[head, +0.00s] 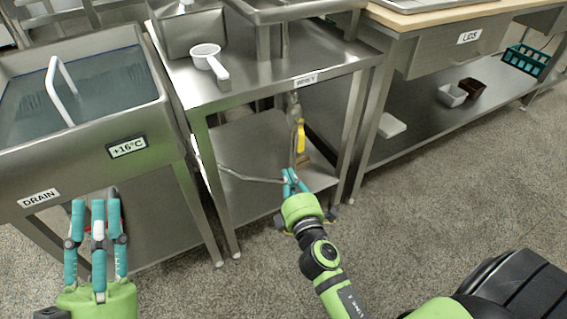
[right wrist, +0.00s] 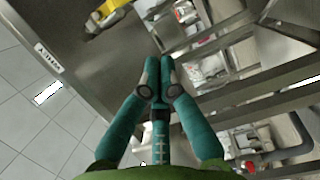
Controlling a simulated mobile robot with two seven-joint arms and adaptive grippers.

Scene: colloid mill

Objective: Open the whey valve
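The whey valve has a yellow handle (head: 301,137) hanging upright under the front of the steel table, below a small label (head: 306,80) that seems to read WHEY. In the right wrist view a yellow part (right wrist: 108,14), likely this handle, shows at the top edge, left of the fingers. My right gripper (head: 290,176) is low in front of the table, below the handle and apart from it. Its fingertips (right wrist: 160,66) are together with nothing seen between them. My left gripper (head: 97,205) points up before the sink, fingers spread and empty.
A water-filled sink (head: 100,60) with DRAIN and +16°C labels stands at left. A thin metal rod (head: 248,178) runs beside the right gripper. A LIDS bench (head: 430,45) stands at right. The carpet (head: 440,180) in front is clear.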

